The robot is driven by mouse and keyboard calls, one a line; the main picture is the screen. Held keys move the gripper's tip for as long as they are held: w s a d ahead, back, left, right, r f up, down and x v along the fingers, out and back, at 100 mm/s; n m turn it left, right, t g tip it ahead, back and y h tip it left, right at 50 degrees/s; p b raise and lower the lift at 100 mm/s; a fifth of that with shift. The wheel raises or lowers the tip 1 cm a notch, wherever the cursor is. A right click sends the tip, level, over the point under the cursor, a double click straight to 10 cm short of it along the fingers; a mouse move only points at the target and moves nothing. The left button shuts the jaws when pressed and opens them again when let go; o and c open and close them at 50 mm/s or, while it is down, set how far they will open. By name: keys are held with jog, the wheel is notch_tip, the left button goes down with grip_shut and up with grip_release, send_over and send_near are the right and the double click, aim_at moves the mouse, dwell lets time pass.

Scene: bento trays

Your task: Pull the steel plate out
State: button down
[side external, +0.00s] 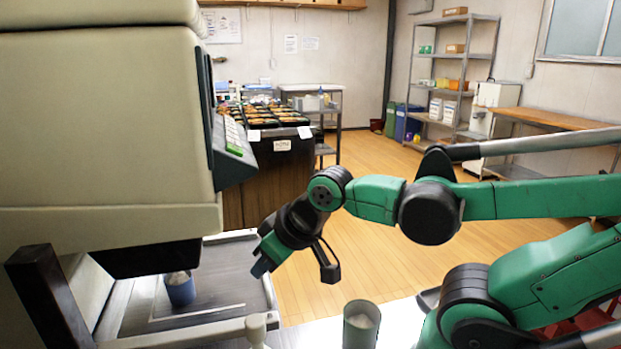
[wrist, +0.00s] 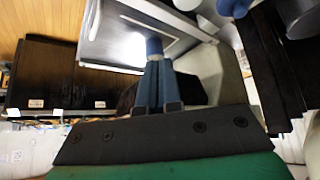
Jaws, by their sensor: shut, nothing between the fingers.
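The steel plate (side external: 215,292) looks like the flat grey surface low under the big beige machine (side external: 105,120), with a pale rectangular outline on it. It also shows in the wrist view (wrist: 108,42), at the top, with a bright glare. My gripper (side external: 262,266) is shut and empty, pointing down near the plate's far right edge in the side view. The machine hides part of the plate.
A blue cup (side external: 180,289) with pale contents stands on the grey surface under the machine. A green cup (side external: 361,322) stands at the front. A dark counter with food trays (side external: 275,114) is behind. Open wooden floor (side external: 340,265) lies beyond my gripper.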

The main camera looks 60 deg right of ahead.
jog(key=c, duration=1.1)
grip_release()
jog(key=shift+d, duration=0.1)
jog(key=o, duration=0.3)
jog(key=d+m, duration=0.1)
jog(key=w+d+r+m+g, duration=0.1)
jog(key=d, duration=0.1)
jog(key=w+d+r+m+g, duration=0.1)
jog(key=shift+w+d+m, duration=0.1)
jog(key=shift+d+m, duration=0.2)
jog(key=shift+d, duration=0.05)
jog(key=m+g+y, duration=0.2)
jog(key=m+g, duration=0.2)
jog(key=m, duration=0.1)
send_over(265, 275)
jog(key=d, duration=0.1)
jog(key=s+d+f+x, duration=0.1)
jog(key=d+x, duration=0.1)
jog(key=x, duration=1.2)
jog(key=shift+s+a+f, duration=0.1)
jog(key=shift+s+f, duration=0.05)
jog(key=shift+f, duration=1.1)
jog(key=shift+s+a+f, duration=0.1)
jog(key=shift+s+f, duration=0.1)
jog(key=shift+f, duration=1.05)
grip_shut()
